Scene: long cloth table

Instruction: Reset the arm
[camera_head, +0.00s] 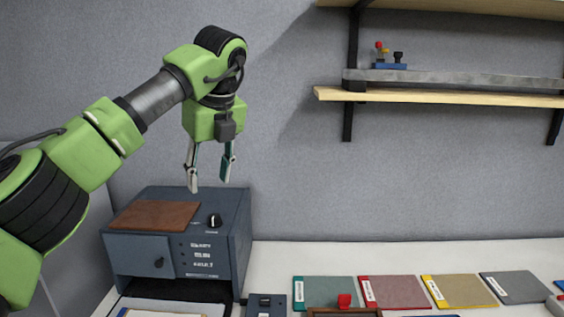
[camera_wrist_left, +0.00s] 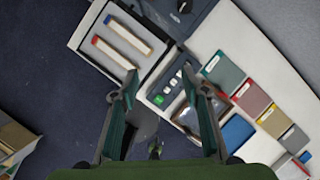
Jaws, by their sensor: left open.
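My left arm is green and black and comes in from the left in the head view. Its gripper (camera_head: 209,177) points down above the blue-grey box (camera_head: 225,240) with a brown top panel and a black knob. The two fingers are apart with nothing between them. In the left wrist view the open gripper (camera_wrist_left: 160,100) shows both fingers spread, with the table and floor below. My right gripper is in neither view.
Green (camera_head: 328,291), red (camera_head: 393,291), yellow (camera_head: 458,290) and grey (camera_head: 514,287) flat panels lie along the white table. A tray (camera_wrist_left: 90,70) holds two pale bars. A wooden shelf (camera_head: 440,97) is on the wall at right. The wall space between arm and shelf is clear.

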